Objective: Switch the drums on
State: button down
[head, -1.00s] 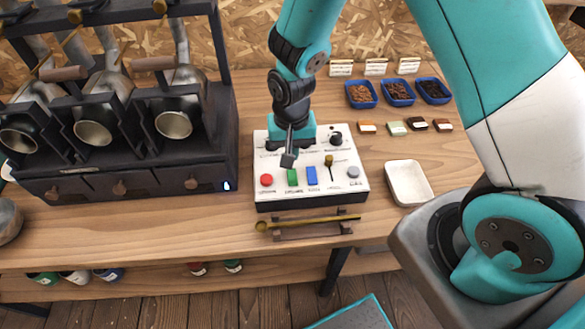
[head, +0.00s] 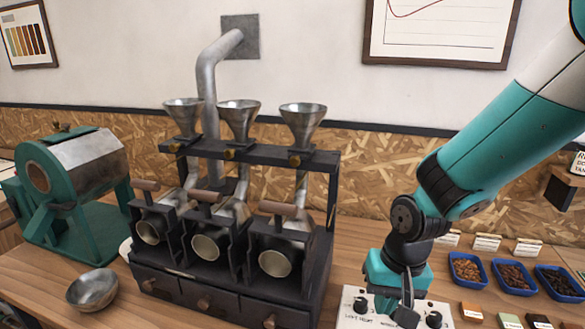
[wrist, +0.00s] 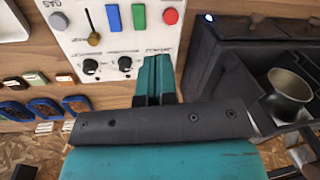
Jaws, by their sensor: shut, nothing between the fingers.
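The white control panel (head: 352,318) is at the bottom edge of the head view, mostly cut off. In the wrist view the panel (wrist: 75,40) shows a red button (wrist: 171,16), a green button (wrist: 139,16), a blue button (wrist: 113,17), a brass lever (wrist: 94,39), a grey button (wrist: 59,20) and two black knobs (wrist: 125,63). My gripper (head: 405,316) is shut and empty over the panel. In the wrist view its fingers (wrist: 155,75) point toward the buttons; contact cannot be told. Three metal drums (head: 205,246) sit in a black roaster frame (head: 225,292), mouths facing forward.
Blue bean trays (head: 513,275) and small colour samples (head: 509,320) lie right of the panel. A metal bowl (head: 92,290) and a green roasting machine (head: 85,170) stand at left. Funnels (head: 303,122) top the frame.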

jog(key=s+a+r+n+y, duration=0.2)
jog(key=s+r+n, duration=0.6)
jog(key=s+r, duration=0.7)
jog(key=shift+s+y, duration=0.3)
jog(key=shift+r, duration=0.1)
